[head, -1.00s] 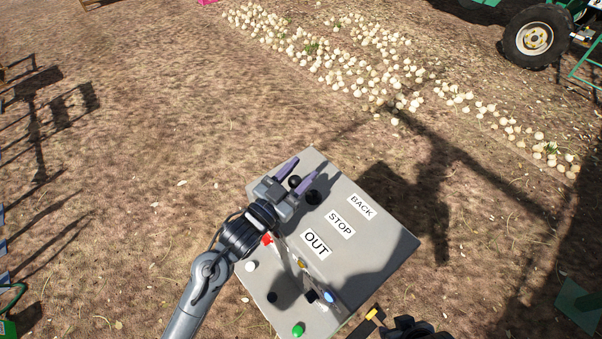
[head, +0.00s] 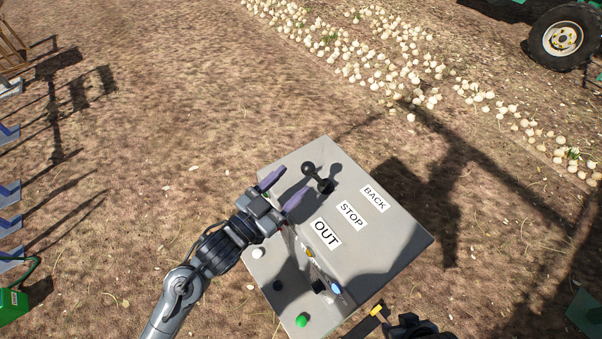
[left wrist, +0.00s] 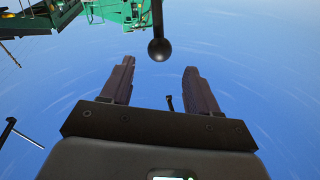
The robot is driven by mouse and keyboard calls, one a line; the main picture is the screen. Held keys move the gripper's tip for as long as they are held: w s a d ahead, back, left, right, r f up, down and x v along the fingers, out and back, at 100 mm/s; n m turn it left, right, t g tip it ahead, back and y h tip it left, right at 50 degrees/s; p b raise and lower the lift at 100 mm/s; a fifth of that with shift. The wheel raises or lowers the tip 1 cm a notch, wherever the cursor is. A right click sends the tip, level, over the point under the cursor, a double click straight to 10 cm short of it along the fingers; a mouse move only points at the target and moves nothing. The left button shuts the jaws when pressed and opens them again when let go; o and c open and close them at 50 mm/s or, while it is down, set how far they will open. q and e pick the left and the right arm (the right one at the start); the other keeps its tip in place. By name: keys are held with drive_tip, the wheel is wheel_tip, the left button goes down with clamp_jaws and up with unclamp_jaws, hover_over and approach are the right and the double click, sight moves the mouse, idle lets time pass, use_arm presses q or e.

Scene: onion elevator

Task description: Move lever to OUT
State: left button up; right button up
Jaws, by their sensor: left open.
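The lever (head: 317,178) is a black rod with a round knob on the grey control box (head: 402,234). Its base lies roughly across from the STOP label (head: 351,214); I cannot tell its exact setting. The BACK label (head: 374,197) is on the far right side, the OUT label (head: 326,233) on the near side. My left gripper (head: 282,191) is open and empty, left of and below the knob, apart from it. In the left wrist view, the knob (left wrist: 159,50) hangs just beyond the gap between the open fingers (left wrist: 159,70).
The box's lower panel holds a green button (head: 301,320), a blue button (head: 337,288), a white button (head: 257,253) and others. Onions (head: 385,60) lie in rows at the back, near a tractor wheel (head: 562,39). Bare soil surrounds the box.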

use_arm(q)
drive_tip(key=shift+v, duration=1.35)
drive_tip(key=s+a+f+n+g+y+p, duration=0.2)
drive_tip(key=s+a+f+g+y, duration=0.1)
drive_tip(key=s, duration=0.4)
drive_tip(key=s+a+f+n+g+y+p, duration=0.3)
drive_tip(key=s+a+f+g+y, duration=0.1)
drive_tip(key=s+a, duration=0.3)
drive_tip(key=s+a+f+n+g+y+p, duration=0.3)
drive_tip(key=s+a+f+g+y, duration=0.1)
drive_tip(key=s, duration=0.4)
drive_tip(key=shift+s+a+f+y, duration=0.3)
drive_tip(key=shift+s+a+y, duration=0.1)
drive_tip(key=shift+a+y, duration=0.45)
